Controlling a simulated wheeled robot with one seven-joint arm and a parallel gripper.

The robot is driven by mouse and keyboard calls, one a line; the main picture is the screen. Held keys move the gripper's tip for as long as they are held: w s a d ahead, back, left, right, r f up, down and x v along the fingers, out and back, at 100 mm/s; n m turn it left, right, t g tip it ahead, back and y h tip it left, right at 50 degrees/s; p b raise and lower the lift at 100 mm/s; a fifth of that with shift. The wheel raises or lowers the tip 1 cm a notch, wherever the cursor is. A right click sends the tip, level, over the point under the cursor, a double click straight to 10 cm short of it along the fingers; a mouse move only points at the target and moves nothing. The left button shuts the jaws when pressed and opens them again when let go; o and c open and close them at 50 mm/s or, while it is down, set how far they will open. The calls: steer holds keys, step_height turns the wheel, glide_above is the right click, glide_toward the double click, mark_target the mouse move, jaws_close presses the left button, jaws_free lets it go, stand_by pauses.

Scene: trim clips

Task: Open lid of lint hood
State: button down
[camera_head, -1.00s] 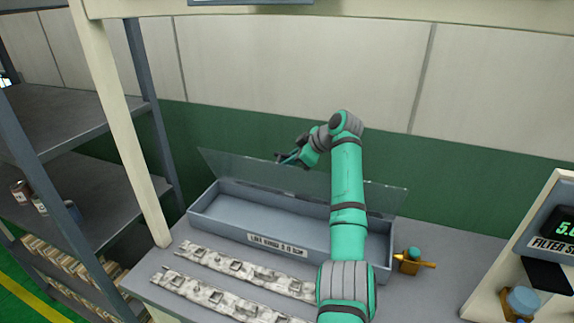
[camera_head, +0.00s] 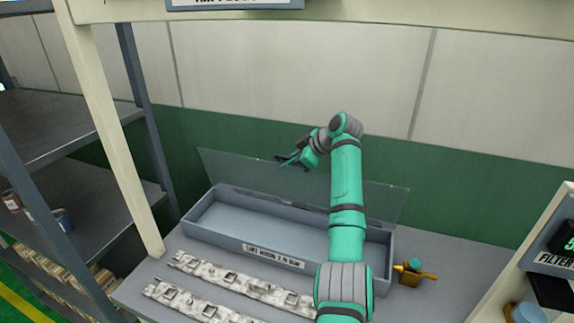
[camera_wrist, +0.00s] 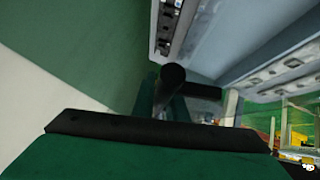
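The lint hood is a long grey, open-topped box (camera_head: 212,225) with a label on its front, in the head view. Its clear lid (camera_head: 235,172) stands raised along the back edge, leaning back towards the green wall, and the box inside looks empty. My gripper (camera_head: 284,160) is above the box, at the upper part of the lid. I cannot tell whether it touches the lid. Its fingers are small and dark there, and in the wrist view dark gripper parts (camera_wrist: 172,85) show without a clear finger gap.
Two pale, mottled strips with clips (camera_head: 240,284) lie on the bench in front of the box. A small orange-brown object with a teal top (camera_head: 415,275) stands right of the box. Shelving (camera_head: 90,200) is at left, a cream-framed filter unit (camera_head: 545,265) at right.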

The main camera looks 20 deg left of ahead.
steer(key=c, duration=2)
jaws_free()
steer(key=shift+f, duration=0.15)
steer(key=shift+c, duration=0.2)
